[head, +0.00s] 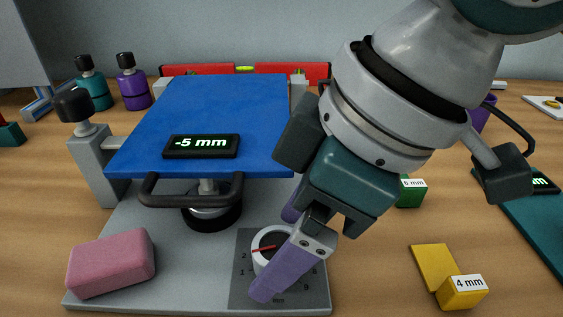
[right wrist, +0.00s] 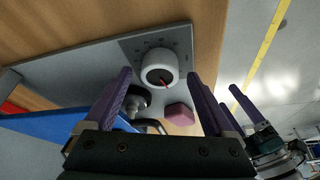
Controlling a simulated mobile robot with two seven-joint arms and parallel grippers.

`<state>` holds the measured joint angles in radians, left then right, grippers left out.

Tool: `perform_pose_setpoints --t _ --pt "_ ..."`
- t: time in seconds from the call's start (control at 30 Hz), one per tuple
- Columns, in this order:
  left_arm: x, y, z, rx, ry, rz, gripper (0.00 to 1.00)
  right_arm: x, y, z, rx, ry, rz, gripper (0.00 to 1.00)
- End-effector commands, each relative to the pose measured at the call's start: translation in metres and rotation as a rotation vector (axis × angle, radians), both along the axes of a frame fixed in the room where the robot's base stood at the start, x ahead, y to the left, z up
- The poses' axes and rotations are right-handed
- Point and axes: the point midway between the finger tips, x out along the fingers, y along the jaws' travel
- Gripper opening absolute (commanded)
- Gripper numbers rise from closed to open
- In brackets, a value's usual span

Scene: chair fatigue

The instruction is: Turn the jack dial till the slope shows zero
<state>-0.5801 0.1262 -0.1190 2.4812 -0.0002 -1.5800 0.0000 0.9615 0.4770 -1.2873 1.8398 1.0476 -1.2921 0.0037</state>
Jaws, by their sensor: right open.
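The jack dial (head: 262,236) is a pale round knob with a red pointer on a dark numbered plate (head: 240,290); the pointer lies toward the left-hand numbers. The slope display (head: 201,146) on the blue platform (head: 225,105) reads -5 mm. My right gripper (head: 277,252) is open, its purple fingers over the dial and partly hiding it. In the right wrist view the dial (right wrist: 160,66) shows between the fingertips, beyond them; contact cannot be told. Another gripper with purple fingers, my left (right wrist: 245,98), shows at the right of that view; its opening is unclear.
A pink block (head: 112,263) lies on the grey base left of the dial. A yellow 4 mm piece (head: 461,291) and a green 6 mm block (head: 410,192) sit to the right. Teal (head: 93,88) and purple (head: 133,85) bottles stand at back left. The platform's dark handle (head: 190,200) overhangs behind the dial.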

Motion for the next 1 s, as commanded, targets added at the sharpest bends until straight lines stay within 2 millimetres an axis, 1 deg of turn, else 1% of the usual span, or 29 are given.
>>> perform_pose_setpoints --t 0.1,0.33,1.0 --pt "0.0 -0.0001 -0.0013 -0.001 0.0 0.0 0.85 0.001 0.0019 -0.0051 0.001 -0.001 0.0 0.89" --pt "-0.0001 -0.0015 -0.0011 -0.005 0.001 0.003 0.85 0.001 0.0021 -0.0051 0.0 -0.002 0.0 0.89" --pt "-0.0002 -0.0029 -0.0013 -0.01 0.001 0.005 0.85 0.001 0.0019 -0.0049 0.001 -0.002 0.001 0.13"
